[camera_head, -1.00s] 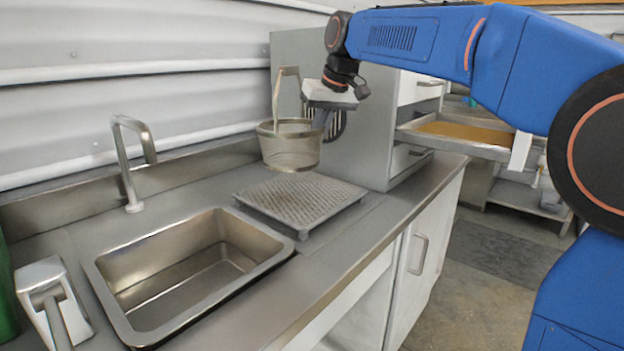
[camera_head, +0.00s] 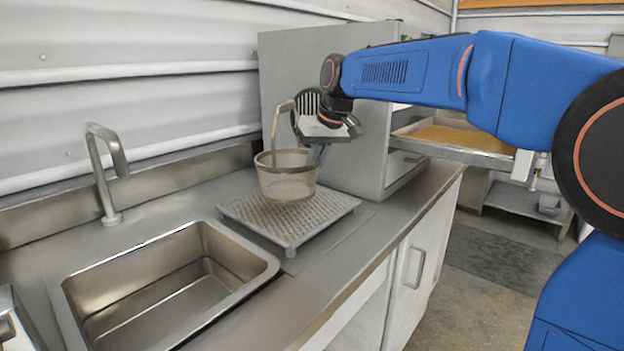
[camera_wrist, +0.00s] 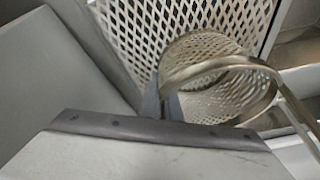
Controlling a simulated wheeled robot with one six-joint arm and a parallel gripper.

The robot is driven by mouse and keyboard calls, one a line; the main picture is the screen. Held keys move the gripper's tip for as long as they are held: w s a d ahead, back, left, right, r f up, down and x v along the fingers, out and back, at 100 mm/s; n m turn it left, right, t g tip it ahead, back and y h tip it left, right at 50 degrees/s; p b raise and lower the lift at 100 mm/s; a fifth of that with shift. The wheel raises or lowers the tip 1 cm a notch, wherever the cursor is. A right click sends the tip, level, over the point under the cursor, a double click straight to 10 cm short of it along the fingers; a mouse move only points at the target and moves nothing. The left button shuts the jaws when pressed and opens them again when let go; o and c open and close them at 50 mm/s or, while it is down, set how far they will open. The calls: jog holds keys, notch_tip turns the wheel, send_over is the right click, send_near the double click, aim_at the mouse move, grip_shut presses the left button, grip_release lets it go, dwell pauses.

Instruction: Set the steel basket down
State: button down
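The steel basket (camera_head: 287,182) is a round mesh basket with a solid rim and a tall handle rising at its left. The basket hangs roughly upright over the perforated drain rack (camera_head: 325,207). A small gap below the basket seems likely, but I cannot tell for certain whether it touches the rack.
A sink (camera_head: 165,290) with a tap (camera_head: 104,175) lies left of the rack. A grey cabinet (camera_head: 345,130) stands close behind my gripper. A tray of brown material (camera_head: 455,138) juts out at the right. The counter's front strip (camera_head: 345,262) is clear.

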jog(key=shift+f, duration=1.25)
jog(key=c, duration=2)
grip_release()
jog(key=shift+f, duration=0.1)
jog(key=v, duration=1.2)
jog(key=shift+d, duration=0.1)
